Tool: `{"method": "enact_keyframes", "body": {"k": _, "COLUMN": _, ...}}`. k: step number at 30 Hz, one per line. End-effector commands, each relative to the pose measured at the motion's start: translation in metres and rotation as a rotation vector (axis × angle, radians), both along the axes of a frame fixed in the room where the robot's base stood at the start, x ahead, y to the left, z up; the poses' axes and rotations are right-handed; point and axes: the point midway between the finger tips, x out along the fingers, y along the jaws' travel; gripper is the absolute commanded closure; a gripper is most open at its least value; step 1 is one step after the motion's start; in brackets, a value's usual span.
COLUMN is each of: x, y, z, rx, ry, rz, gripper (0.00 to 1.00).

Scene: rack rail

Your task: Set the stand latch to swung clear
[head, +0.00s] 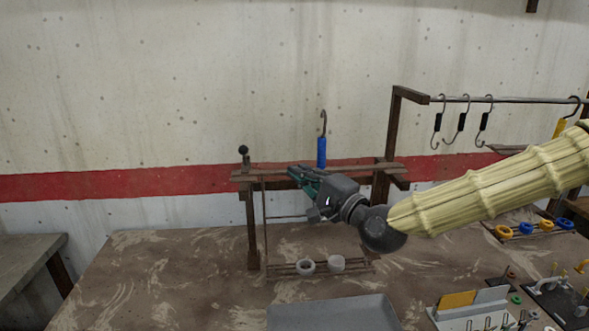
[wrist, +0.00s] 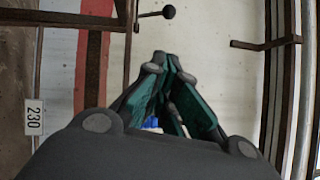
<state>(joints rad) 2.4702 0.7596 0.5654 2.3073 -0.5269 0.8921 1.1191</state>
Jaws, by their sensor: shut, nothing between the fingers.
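A brown stand (head: 249,225) with a top rail stands at the back of the bench. A short lever with a black ball knob (head: 244,150) sticks up at the left end of its top; it looks like the latch. In the wrist view the knob (wrist: 169,11) is at the top, beyond my fingertips, its stem pointing sideways. My gripper (head: 296,174) is in front of the rail, right of the knob and apart from it. In the wrist view my gripper (wrist: 160,62) has its green-padded fingers drawn together at the tips, empty.
A blue-handled hook (head: 322,152) stands up behind my gripper at the rail. A second rack with several hanging hooks (head: 462,122) is at the right. Rings (head: 305,267) lie on a low rack below the stand. A grey tray (head: 332,314) lies in front. The bench's left side is clear.

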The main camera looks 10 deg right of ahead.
Motion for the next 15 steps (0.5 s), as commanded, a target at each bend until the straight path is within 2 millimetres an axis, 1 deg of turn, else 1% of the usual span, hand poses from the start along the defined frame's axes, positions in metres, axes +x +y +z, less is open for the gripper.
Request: {"method": "enact_keyframes", "body": {"k": 15, "x": 0.060, "y": 0.039, "z": 0.012, "rx": -0.001, "ry": -0.001, "rz": 0.000, "gripper": 1.00}}
